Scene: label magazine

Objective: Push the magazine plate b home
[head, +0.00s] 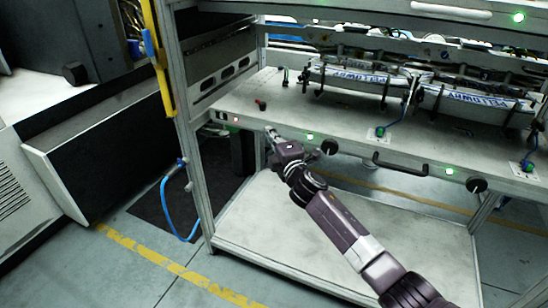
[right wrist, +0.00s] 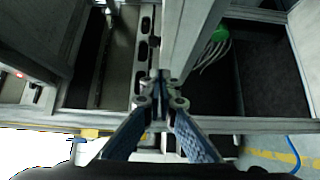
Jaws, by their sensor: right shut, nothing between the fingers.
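Two long magazine units with printed blue lettering on their fronts, a left one (head: 358,78) and a right one (head: 474,98), sit on the bench top (head: 330,119). I cannot tell which part is magazine plate b. My right gripper (head: 270,132) is at the front edge of the bench, left of both units and apart from them. In the right wrist view its fingers (right wrist: 161,88) are together with nothing between them, in front of a grey frame post (right wrist: 190,40). My left gripper is not in view.
The bench front has black knobs (head: 329,147), green lights and a black handle (head: 400,164). A small red-topped button (head: 261,104) stands at the bench's left. A lower shelf (head: 300,235) is bare. A blue hose (head: 166,205) hangs by the left post.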

